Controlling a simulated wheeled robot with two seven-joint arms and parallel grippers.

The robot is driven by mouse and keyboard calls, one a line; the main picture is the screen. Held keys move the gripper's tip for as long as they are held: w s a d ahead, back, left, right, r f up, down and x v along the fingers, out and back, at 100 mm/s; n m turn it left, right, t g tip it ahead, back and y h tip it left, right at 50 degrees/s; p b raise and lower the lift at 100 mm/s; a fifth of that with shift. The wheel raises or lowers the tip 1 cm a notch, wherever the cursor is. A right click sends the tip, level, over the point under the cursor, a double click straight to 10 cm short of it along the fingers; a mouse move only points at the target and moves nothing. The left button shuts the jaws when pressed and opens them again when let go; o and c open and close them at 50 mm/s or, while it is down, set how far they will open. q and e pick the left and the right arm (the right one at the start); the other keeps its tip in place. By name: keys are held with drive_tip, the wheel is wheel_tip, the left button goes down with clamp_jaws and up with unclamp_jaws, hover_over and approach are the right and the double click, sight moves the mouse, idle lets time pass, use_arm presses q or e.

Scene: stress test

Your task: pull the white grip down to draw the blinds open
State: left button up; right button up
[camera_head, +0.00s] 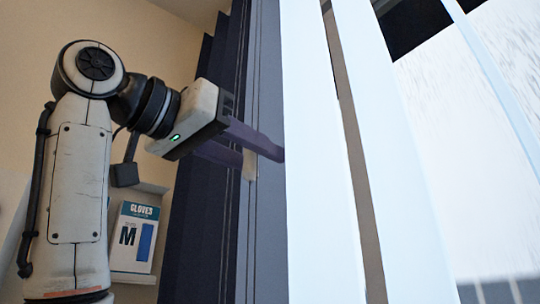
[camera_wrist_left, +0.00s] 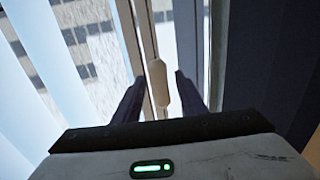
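The white grip (camera_wrist_left: 158,84) is a small, cream-coloured upright piece on a thin cord in the left wrist view. It shows between the two dark fingers of my left gripper (camera_wrist_left: 159,79), with a narrow gap on each side. In the head view my left gripper (camera_head: 262,160) reaches right toward the blinds, fingers apart. Part of the grip (camera_head: 249,166) shows as a pale strip between the fingers; the near finger hides the rest. The blinds (camera_head: 320,200) hang as tall, pale vertical slats. My right gripper is in neither view.
Dark curtain-like folds (camera_head: 200,225) hang left of the slats, close behind my left gripper. A glove box (camera_head: 134,238) marked M stands on a wall shelf (camera_head: 140,278) at the lower left. A bright window (camera_head: 480,150) lies behind the slats.

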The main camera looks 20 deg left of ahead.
use_arm(q)
drive_tip(key=shift+p+x, duration=0.35)
drive_tip(key=shift+x, duration=1.3)
drive_tip(key=shift+c, duration=0.5)
clamp_jaws()
